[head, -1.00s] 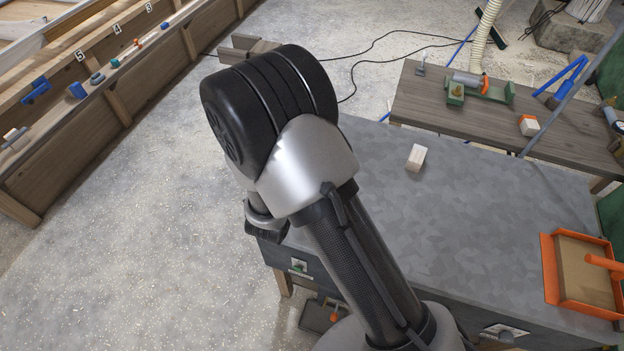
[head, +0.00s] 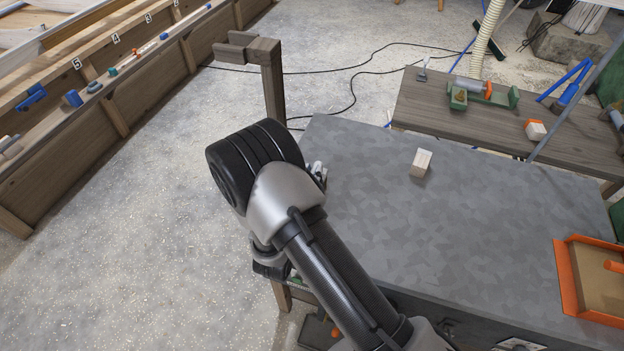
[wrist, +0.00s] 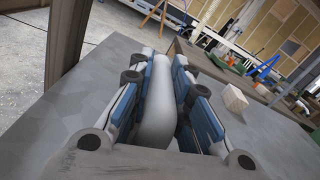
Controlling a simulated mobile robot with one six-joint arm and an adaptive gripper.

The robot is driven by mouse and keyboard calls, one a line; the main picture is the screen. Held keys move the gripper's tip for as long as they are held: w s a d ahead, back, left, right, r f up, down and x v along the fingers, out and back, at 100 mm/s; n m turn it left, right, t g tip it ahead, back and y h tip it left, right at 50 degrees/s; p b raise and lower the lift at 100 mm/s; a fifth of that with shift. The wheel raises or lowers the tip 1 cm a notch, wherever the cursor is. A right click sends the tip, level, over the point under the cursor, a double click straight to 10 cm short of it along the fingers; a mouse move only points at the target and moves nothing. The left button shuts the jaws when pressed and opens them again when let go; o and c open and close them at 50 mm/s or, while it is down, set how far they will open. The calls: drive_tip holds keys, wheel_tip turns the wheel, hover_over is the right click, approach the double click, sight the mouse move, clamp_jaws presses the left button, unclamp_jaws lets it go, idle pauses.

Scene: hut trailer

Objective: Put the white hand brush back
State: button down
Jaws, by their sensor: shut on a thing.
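The white hand brush shows in the wrist view only as a smooth, pale, rounded handle (wrist: 157,112) between the blue finger pads. My gripper (wrist: 163,62) is shut on it, above the grey table top (wrist: 30,135). The brush's bristles are not visible. In the head view my arm hides most of the gripper; only a small pale part (head: 317,172) shows past the arm, at the table's left edge.
A wooden post with a top arm (head: 272,85) stands beyond the table's far left corner; it also shows at left in the wrist view (wrist: 66,45). A pale wooden block (head: 421,163) and an orange-rimmed tray (head: 567,280) sit on the table. Its middle is clear.

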drive_tip(key=shift+r, duration=0.1)
drive_tip(key=c, duration=1.5)
unclamp_jaws()
